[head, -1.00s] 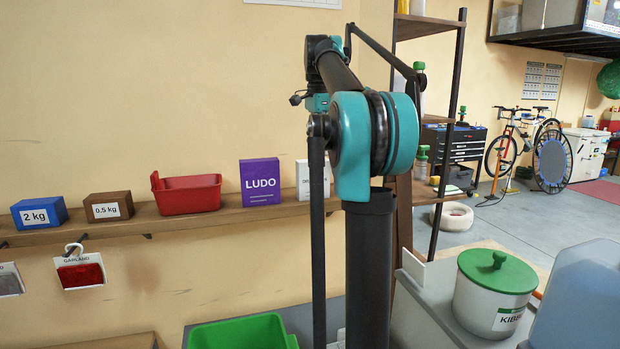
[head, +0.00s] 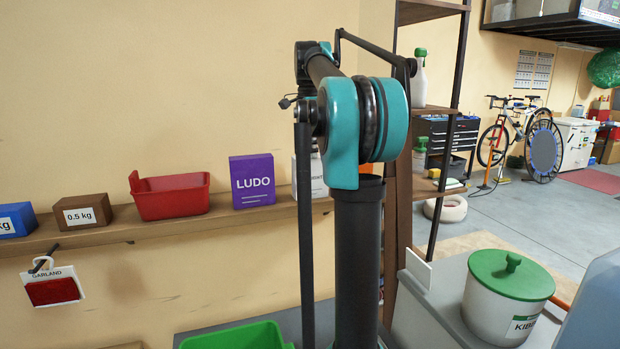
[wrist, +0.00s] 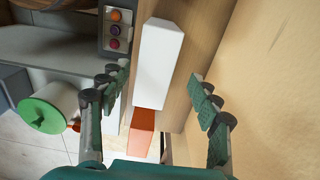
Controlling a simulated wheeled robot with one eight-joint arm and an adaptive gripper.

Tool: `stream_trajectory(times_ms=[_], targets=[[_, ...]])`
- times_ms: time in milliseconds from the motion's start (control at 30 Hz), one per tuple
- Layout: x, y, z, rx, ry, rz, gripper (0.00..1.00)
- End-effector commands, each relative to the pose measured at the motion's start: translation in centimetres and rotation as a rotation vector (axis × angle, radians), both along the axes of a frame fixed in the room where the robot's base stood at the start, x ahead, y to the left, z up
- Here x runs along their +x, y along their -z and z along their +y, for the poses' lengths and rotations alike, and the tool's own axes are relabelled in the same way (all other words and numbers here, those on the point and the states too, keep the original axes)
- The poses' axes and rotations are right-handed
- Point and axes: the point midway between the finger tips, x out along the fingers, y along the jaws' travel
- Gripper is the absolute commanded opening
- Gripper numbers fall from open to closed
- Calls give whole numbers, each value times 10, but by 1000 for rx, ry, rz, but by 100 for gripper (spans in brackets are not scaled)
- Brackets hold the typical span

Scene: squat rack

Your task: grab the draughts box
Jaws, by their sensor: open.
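A white box (wrist: 158,60) lies between my gripper's fingers in the wrist view, seen from above with no readable label. In the head view a white box (head: 318,178) stands on the wall shelf, mostly behind my arm, with only a scrap of lettering showing. I cannot read "draughts" on any box. My gripper (wrist: 158,76) is open and empty, its fingers wide apart on either side of the white box's line, apart from it. The gripper is not visible in the head view.
An orange box (wrist: 142,133) sits beside the white box. On the wall shelf (head: 110,234) stand a purple LUDO box (head: 253,183), a red tray (head: 172,198) and a 0.5 kg block (head: 82,212). A green-lidded pot (head: 508,290) stands right, a green bin (head: 235,338) below.

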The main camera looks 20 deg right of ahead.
Motion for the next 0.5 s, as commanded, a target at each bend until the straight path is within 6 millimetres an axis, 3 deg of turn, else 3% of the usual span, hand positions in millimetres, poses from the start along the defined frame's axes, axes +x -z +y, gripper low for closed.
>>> stream_trajectory(times_ms=[200, 500], targets=[[0, 36, 0, 0, 0, 0, 63], [-2, 58, -1, 0, 0, 0, 63]])
